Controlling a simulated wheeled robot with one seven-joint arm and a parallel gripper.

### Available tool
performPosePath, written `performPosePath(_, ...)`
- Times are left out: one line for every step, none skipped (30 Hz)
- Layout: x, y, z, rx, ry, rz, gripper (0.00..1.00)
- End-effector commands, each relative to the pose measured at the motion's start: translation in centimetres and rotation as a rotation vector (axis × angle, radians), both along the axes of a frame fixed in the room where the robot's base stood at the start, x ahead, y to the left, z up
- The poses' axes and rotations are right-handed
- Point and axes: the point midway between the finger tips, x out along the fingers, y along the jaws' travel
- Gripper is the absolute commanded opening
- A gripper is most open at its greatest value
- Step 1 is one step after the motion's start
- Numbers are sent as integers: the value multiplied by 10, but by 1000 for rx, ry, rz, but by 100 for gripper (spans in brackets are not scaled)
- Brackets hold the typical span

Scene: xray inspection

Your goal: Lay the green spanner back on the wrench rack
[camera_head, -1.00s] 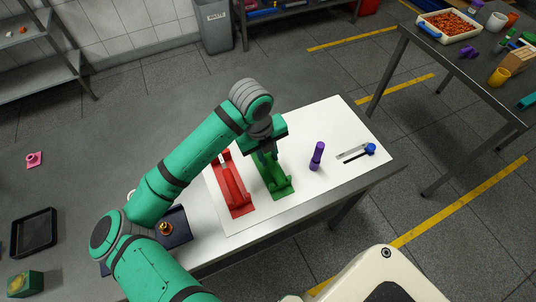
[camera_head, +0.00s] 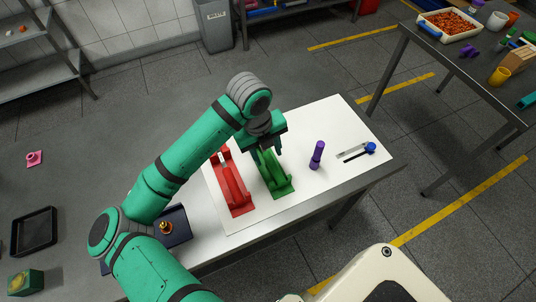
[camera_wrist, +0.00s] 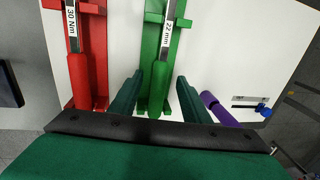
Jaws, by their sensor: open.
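The green spanner (camera_wrist: 161,75), labelled 22 mm, lies along the green rack (camera_wrist: 151,16) in the wrist view. Its handle points towards my gripper. My gripper (camera_wrist: 159,78) is open, with one finger on either side of the handle and a visible gap on both sides. In the head view, my gripper (camera_head: 267,150) hangs over the far part of the green rack (camera_head: 281,190). It hides part of the spanner there, and its exact height above the spanner is hard to tell.
A red rack (camera_head: 238,209) with a red tool labelled 30 Nm (camera_wrist: 80,75) stands close on the left.

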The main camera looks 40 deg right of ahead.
Motion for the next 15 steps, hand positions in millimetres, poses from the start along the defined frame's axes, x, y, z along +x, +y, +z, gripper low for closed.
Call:
performPosePath(1,1,9,-2,-4,-1,43)
performPosePath(1,2,15,-2,-4,-1,43)
performPosePath(1,3,23,-1,-5,-1,43)
performPosePath(1,4,29,-1,-3,-2,43)
performPosePath(1,4,35,-2,-4,-1,43)
performPosePath(1,6,42,-2,-4,-2,43)
performPosePath(2,7,48,-1,-4,-2,43)
performPosePath(2,8,53,-1,-5,-1,43)
performPosePath(2,9,59,-2,-3,-2,43)
performPosePath(2,9,64,-2,-4,-1,43)
performPosePath(2,10,68,-2,-4,0,43)
performPosePath(2,11,73,-1,-3,-1,43)
performPosePath(3,12,76,-1,-3,-1,43)
performPosePath(3,12,79,-1,-3,-1,43)
performPosePath(3,12,82,-2,-3,-1,43)
